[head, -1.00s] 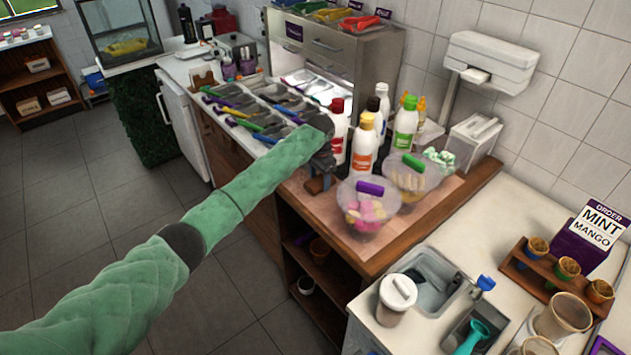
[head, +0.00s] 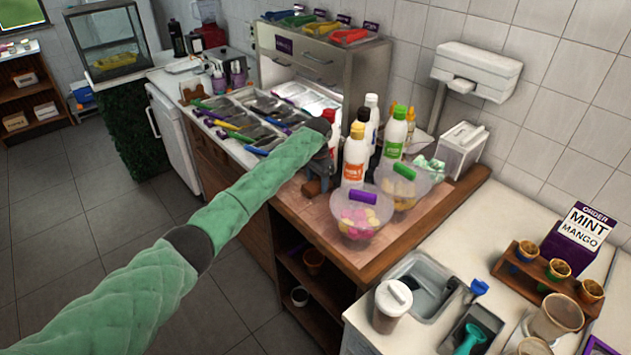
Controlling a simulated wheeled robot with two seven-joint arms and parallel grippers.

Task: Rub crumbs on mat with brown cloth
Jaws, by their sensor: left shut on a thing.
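My left gripper (head: 318,168) is over the brown counter, beside the bottles. It points down and is shut on a small brown thing (head: 316,187), which looks like the brown cloth. The cloth is at or just above the pinkish-brown mat (head: 312,212), and I cannot tell whether it touches. My arm and gripper hide part of the mat. I cannot make out crumbs at this size. My right gripper is not in view.
Clear bowls with a purple handle (head: 357,215) and a green handle (head: 404,185) stand right of the gripper. Sauce bottles (head: 355,155) stand close behind. Topping trays (head: 255,120) lie to the left. A lidded cup (head: 392,305) stands on the white counter.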

